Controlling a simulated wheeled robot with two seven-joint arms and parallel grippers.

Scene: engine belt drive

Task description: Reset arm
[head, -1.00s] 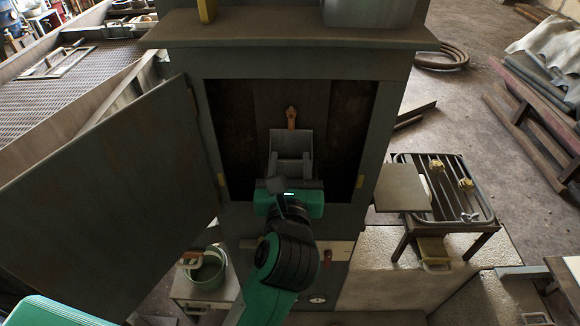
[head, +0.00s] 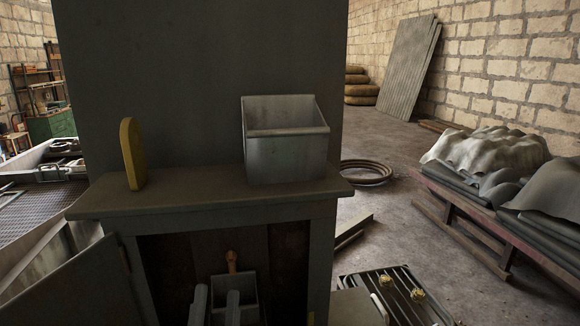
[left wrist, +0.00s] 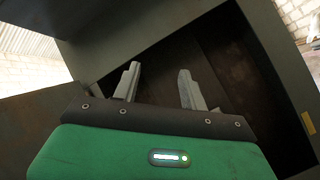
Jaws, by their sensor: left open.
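My left gripper (head: 215,303) shows at the bottom edge of the head view, in front of the open cabinet (head: 211,205). Its two grey fingers stand apart. In the left wrist view the left gripper (left wrist: 159,76) is open with nothing between its fingers, facing the dark cabinet inside. A brown-orange handle-like piece (head: 232,261) shows inside the cabinet, beyond the fingers. A grey box-like part (head: 249,295) is just below it, partly hidden by the fingers. I cannot tell whether the fingers touch it. My right gripper is not in view.
The cabinet door (head: 85,288) stands open at the left. A grey metal bin (head: 286,150) and a yellow upright piece (head: 132,153) are on the cabinet top. A rack with yellow knobs (head: 395,298) is at lower right. Cloth-covered stacks (head: 490,155) lie farther right.

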